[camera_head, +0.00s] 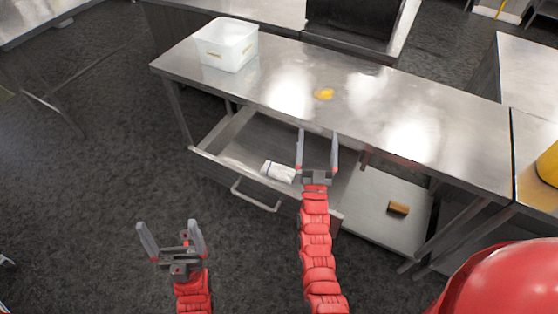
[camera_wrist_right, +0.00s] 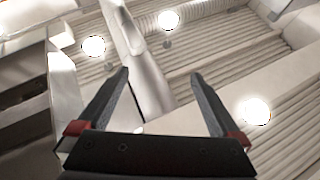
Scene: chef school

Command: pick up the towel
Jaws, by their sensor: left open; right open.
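A small white folded cloth with a dark edge, which looks like the towel (camera_head: 278,172), lies in the open drawer (camera_head: 240,148) under the steel table. My right gripper (camera_head: 318,133) is open and empty, to the right of the cloth in the head view, with its fingers pointing up the picture. In the right wrist view its open fingers (camera_wrist_right: 160,73) have nothing held between them, and the cloth does not show there. My left gripper (camera_head: 170,225) is open and empty over the dark floor, left of and nearer than the drawer.
The steel table (camera_head: 290,87) carries a white bin (camera_head: 227,45) and a small yellow-orange item (camera_head: 324,94). A brown block (camera_head: 398,208) lies on the lower shelf (camera_head: 365,215). The drawer handle (camera_head: 256,197) sticks out in front. Floor at left is clear.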

